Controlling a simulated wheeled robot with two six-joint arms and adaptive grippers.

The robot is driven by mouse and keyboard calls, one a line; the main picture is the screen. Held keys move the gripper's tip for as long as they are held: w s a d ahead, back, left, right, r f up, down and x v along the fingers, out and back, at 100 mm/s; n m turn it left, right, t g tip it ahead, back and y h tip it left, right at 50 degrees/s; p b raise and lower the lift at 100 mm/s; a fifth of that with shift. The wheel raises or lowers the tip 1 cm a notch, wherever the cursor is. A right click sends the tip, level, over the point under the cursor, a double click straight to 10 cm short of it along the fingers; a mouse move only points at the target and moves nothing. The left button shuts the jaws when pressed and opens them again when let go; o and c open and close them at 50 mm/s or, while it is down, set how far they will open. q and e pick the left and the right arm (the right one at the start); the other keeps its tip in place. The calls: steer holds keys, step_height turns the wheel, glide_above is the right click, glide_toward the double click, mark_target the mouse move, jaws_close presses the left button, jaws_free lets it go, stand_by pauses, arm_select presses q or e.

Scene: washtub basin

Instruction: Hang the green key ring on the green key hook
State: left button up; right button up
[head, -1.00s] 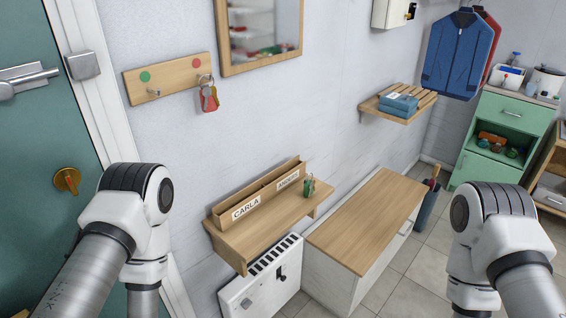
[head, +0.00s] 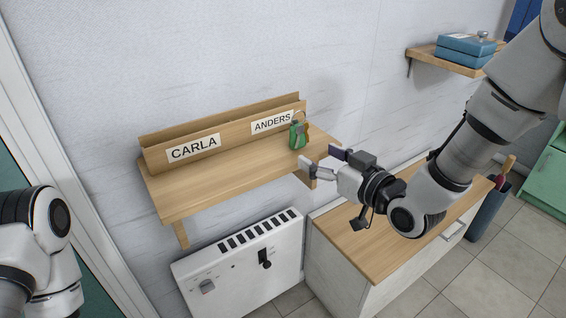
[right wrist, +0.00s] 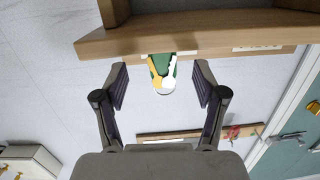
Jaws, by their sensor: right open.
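The green key ring (head: 298,134) stands upright at the right end of the wooden wall shelf, against the letter holder. In the right wrist view its green tag (right wrist: 158,66) and keys show between my fingers, ahead of the tips. My right gripper (head: 322,163) is open and empty, just right of the key ring and apart from it. My left gripper is out of view; only part of my left arm shows. The green key hook is outside the head view, and I cannot make it out in the right wrist view.
The wooden shelf (head: 200,192) carries the letter holder (head: 222,134) labelled CARLA and ANDERS. A white heater (head: 240,262) is below. A wood-topped bench (head: 352,240) lies below my right arm. A small red item (right wrist: 232,132) shows in the right wrist view by the far wall.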

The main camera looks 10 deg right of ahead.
mark_target(302, 134)
steer(key=shift+t, duration=0.7)
steer(key=w+a, duration=0.1)
steer(key=w, duration=0.1)
steer(key=w+a+r+b, duration=0.1)
steer(key=w, duration=0.1)
steer(key=w+a+r+b, duration=0.1)
steer(key=w, duration=0.2)
steer(key=shift+r, duration=0.25)
steer(key=shift+s, duration=0.1)
steer(key=c, duration=0.3)
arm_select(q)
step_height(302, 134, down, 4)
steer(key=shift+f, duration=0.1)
arm_select(e)
steer(key=shift+y, duration=0.3)
steer(key=c, duration=1)
